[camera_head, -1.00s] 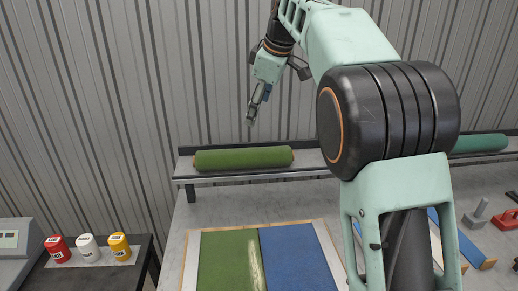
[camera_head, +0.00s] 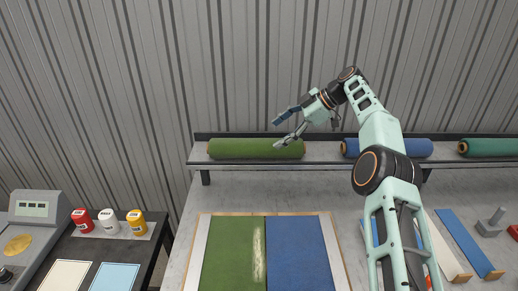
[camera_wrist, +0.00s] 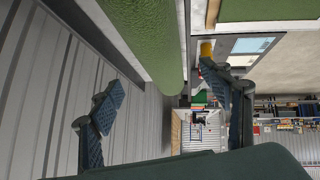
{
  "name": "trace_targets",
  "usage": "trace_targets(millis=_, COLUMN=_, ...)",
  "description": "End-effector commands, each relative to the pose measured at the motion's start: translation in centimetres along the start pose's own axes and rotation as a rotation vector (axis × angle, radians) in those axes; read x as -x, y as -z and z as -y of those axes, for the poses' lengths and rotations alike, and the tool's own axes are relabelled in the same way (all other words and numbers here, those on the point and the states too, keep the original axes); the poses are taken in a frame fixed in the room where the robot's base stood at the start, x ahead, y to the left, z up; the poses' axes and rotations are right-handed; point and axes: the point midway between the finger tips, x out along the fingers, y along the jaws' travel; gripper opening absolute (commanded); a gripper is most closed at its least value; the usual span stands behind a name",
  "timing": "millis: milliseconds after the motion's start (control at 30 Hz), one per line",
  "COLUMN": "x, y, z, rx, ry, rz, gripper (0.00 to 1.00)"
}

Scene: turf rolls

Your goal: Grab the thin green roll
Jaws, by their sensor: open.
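A green roll (camera_head: 238,148) lies lengthwise on the left part of the raised shelf (camera_head: 320,158). Its textured surface also shows at the top of the wrist view (camera_wrist: 148,42). My gripper (camera_head: 277,133) is open and empty, near the right end of this roll. Its lower finger overlaps that end in the head view; I cannot tell whether they touch. In the wrist view the two fingers (camera_wrist: 172,104) are spread wide, with the roll's end beyond and between them. A teal-green roll (camera_head: 490,147) lies at the shelf's far right, cut off by the frame.
A blue roll (camera_head: 400,148) lies on the shelf, partly behind my arm. Below, a board holds a green turf panel (camera_head: 225,255) with a pale worn strip, and a blue panel (camera_head: 300,250). Red, white and yellow spools (camera_head: 109,222) stand at left. The corrugated wall (camera_head: 200,60) is close behind.

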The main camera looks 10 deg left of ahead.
Motion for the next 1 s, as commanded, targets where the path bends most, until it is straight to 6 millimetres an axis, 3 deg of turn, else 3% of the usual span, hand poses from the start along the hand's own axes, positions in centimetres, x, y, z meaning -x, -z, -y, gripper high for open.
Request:
trace_targets(millis=100, x=-2.1, y=0.0, z=0.1, rx=0.000, ry=0.002, rz=0.001, gripper=0.71)
trace_targets(millis=367, x=-4.2, y=0.0, z=0.1, rx=-0.001, ry=0.002, rz=0.001, gripper=0.71)
trace_targets(millis=633, x=-8.0, y=-0.1, z=0.2, rx=-0.001, ry=0.003, rz=0.003, gripper=0.71)
trace_targets(millis=933, x=-8.6, y=-0.2, z=0.2, rx=-0.001, ry=0.000, rz=0.003, gripper=0.71)
trace_targets(millis=1000, x=-8.6, y=-0.2, z=0.2, rx=-0.001, ry=0.000, rz=0.003, gripper=0.65)
